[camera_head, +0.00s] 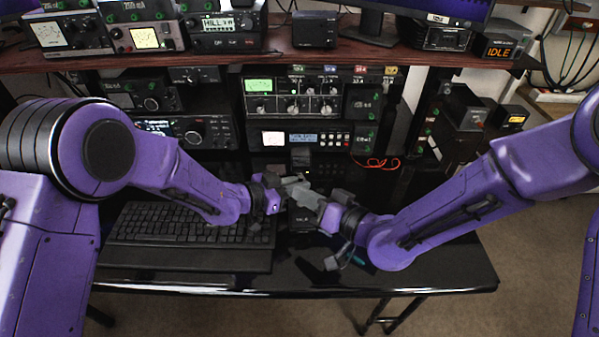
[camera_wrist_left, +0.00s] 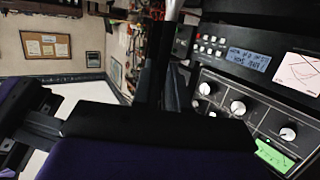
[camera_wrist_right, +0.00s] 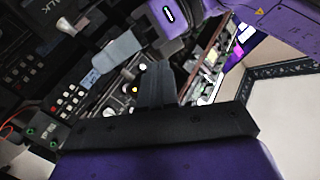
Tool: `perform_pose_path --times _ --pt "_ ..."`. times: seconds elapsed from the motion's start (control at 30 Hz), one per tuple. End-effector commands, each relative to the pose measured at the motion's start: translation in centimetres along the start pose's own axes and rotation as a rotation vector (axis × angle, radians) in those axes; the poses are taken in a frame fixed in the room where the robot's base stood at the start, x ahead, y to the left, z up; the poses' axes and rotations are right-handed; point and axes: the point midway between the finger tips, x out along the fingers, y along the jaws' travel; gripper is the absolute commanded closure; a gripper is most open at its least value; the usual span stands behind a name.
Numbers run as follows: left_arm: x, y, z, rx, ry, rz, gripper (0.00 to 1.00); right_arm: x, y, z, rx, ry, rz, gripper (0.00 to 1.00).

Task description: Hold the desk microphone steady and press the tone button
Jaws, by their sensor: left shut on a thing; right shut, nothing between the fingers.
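The black desk microphone shows in the head view as a dark head (camera_head: 300,157) above the grippers and a dark base (camera_head: 302,224) below them, near the desk's middle. My left gripper (camera_head: 287,188) reaches it from the left and is shut on it; the fingers and arms hide the stem. My right gripper (camera_head: 307,196) is shut and empty, close over the base on the right, beside the left fingers. In the right wrist view a dark surface with partly cut-off lettering carries a small pale button (camera_wrist_right: 66,27). I cannot tell whether the right fingertips touch any button.
A black keyboard (camera_head: 185,230) lies left of the microphone on the glossy black desk (camera_head: 400,275). Radio units (camera_head: 305,140) stand close behind. A red cable (camera_head: 378,163) lies at the back right. A wooden shelf (camera_head: 380,52) crosses above. The desk's front right is clear.

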Motion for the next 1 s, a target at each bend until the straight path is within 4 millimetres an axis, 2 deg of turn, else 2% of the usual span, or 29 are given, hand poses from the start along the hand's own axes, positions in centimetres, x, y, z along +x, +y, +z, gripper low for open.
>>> perform_pose_path --times 0.27,0.77,0.8,0.87,1.0 --pt "0.0 -0.1 -0.2 0.0 0.004 -0.001 1.0 -1.6 -1.2 1.2 0.0 -0.001 -0.001 1.0" --pt "0.0 -0.1 -0.2 0.0 0.004 -0.001 1.0 -1.7 -1.3 1.2 0.0 0.0 0.0 1.0" --pt "0.0 -0.1 -0.2 0.0 0.004 -0.001 0.78 -1.7 -1.3 1.2 0.0 0.0 0.0 1.0" --pt "0.0 0.0 -0.2 0.0 0.003 -0.001 0.58 -1.7 -1.3 1.2 0.0 0.0 0.0 1.0" --pt "0.0 0.0 -0.1 0.0 0.002 -0.001 0.58 -1.7 -1.3 1.2 0.0 0.0 0.0 1.0"
